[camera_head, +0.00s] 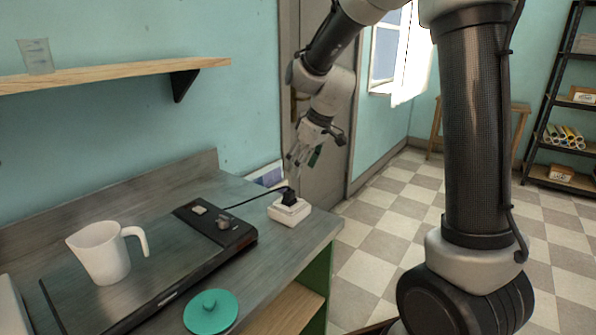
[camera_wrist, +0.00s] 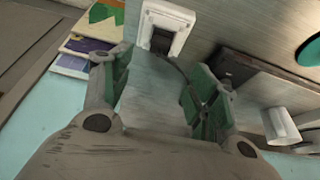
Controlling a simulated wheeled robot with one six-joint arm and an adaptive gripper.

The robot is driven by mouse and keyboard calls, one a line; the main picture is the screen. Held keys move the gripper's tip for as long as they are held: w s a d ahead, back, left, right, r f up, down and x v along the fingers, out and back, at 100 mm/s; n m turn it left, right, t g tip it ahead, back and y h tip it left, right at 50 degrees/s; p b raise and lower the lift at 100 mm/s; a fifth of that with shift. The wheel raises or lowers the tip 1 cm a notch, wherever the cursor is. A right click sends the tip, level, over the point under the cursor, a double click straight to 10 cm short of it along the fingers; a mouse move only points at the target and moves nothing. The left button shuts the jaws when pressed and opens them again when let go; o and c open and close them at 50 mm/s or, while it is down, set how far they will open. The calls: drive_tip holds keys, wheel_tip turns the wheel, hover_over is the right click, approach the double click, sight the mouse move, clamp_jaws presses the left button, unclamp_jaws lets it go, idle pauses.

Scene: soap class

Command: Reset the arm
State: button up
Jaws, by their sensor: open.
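My arm reaches out over the right end of the counter (camera_head: 190,195). My gripper (camera_head: 300,158) points down in the head view, above the white power socket box (camera_head: 289,211) with a black plug (camera_head: 288,196) in it. In the wrist view my gripper (camera_wrist: 160,92) is open, its green-padded fingers wide apart with nothing between them. The socket box (camera_wrist: 178,18) and plug (camera_wrist: 160,40) show just beyond the fingertips, apart from them.
A black hot plate (camera_head: 150,275) carries a white pitcher (camera_head: 104,252). A teal lid (camera_head: 211,311) lies in front. A wooden shelf (camera_head: 120,70) with a clear cup (camera_head: 36,56) hangs above. Books (camera_wrist: 85,50) lie near the socket box. Open tiled floor (camera_head: 380,215) is at right.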

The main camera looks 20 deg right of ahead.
idle(0.4)
drive_tip(key=s+d+r+m+h, duration=0.1)
drive_tip(key=s+d, duration=0.3)
drive_tip(key=s, duration=0.6)
drive_tip(key=s+d+r+m+h, duration=0.1)
drive_tip(key=s+d+r+m, duration=0.2)
drive_tip(key=s, duration=0.7)
drive_tip(key=s+d+r+m, duration=0.3)
drive_tip(key=s+d+r, duration=0.1)
drive_tip(key=s, duration=0.6)
drive_tip(key=shift+s+d+r+t+h, duration=0.2)
drive_tip(key=shift+d+t+h, duration=0.15)
drive_tip(key=shift+d, duration=0.25)
